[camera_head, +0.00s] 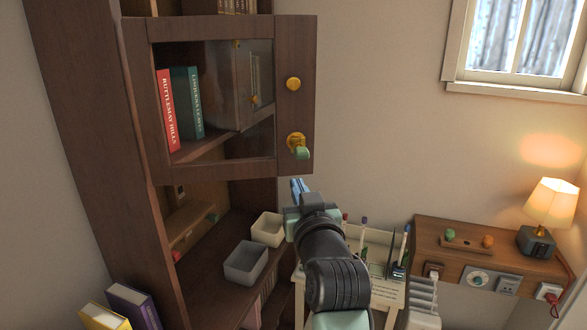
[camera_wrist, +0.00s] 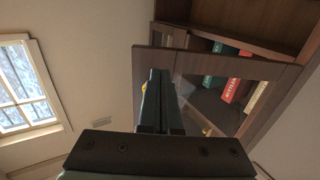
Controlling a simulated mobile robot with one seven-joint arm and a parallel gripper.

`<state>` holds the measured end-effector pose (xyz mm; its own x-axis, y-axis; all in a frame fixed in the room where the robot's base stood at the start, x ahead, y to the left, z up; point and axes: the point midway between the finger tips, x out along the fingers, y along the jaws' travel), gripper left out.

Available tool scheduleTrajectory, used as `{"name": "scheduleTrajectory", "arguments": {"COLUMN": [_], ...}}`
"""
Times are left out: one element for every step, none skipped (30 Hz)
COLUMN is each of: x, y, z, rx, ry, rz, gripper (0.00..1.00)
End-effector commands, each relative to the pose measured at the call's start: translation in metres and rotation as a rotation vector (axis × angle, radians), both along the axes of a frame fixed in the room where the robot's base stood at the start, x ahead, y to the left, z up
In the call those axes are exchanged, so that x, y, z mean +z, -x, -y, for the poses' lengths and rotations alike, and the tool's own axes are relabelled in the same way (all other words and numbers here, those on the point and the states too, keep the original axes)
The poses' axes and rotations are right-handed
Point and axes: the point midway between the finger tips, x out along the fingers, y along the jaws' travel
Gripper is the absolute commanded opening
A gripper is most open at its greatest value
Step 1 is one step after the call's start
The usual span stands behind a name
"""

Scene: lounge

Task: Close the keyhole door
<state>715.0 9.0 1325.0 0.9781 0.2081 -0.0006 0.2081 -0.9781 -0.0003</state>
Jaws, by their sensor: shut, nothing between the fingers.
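The keyhole door (camera_head: 292,52) is a brown wooden frame with a glass pane on the tall bookcase. It stands partly open, its right edge swung out beyond the cabinet's right side. A round gold knob (camera_head: 293,83) sits on its right stile. Below it is a gold keyhole plate (camera_head: 295,140) with a green-handled key (camera_head: 301,153). My gripper (camera_head: 298,184) is shut and empty, just below the key in the head view. In the wrist view my shut fingers (camera_wrist: 157,76) overlap the door frame (camera_wrist: 143,62); contact cannot be told. The knob's edge (camera_wrist: 143,88) shows beside them.
Red (camera_head: 167,110) and teal (camera_head: 187,102) books stand behind the glass. Grey (camera_head: 246,263) and cream (camera_head: 268,229) bins sit on the lower shelf. A white rack (camera_head: 372,240) and a wooden side table (camera_head: 452,232) with a lamp (camera_head: 551,203) stand right. Wall space right of the door is free.

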Motion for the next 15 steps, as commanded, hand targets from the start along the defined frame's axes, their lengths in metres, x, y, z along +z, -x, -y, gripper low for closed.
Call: {"name": "scheduleTrajectory", "arguments": {"x": [0.003,0.003,0.003,0.003,0.003,0.003,0.003,0.002,0.002,0.002,0.002,0.001,0.001,0.001,0.001], "y": [-0.008,-0.013,-0.018,-0.022,-0.026,-0.030,-0.033,-0.036,-0.040,-0.042,-0.045,-0.047,-0.048,-0.050,-0.051], "z": [-0.002,-0.003,-0.004,-0.005,-0.006,-0.007,-0.008,-0.008,-0.009,-0.010,-0.010,-0.010,-0.011,-0.011,-0.011], "rx": [0.001,0.001,0.000,0.001,0.001,0.001,0.001,0.000,0.001,0.001,0.001,0.001,0.001,0.000,0.000], "ry": [0.001,0.001,0.001,0.001,0.001,0.001,0.001,0.001,0.001,0.001,0.001,0.001,0.001,0.001,0.001], "rz": [-0.001,-0.002,-0.001,-0.001,-0.002,-0.001,-0.001,-0.001,-0.001,0.000,0.000,-0.001,0.000,0.000,0.001], "gripper": [0.00,0.00,0.00,0.00,0.00,0.00,0.00,0.00,0.00,0.00,0.00,0.00,0.00,0.00,0.00]}}
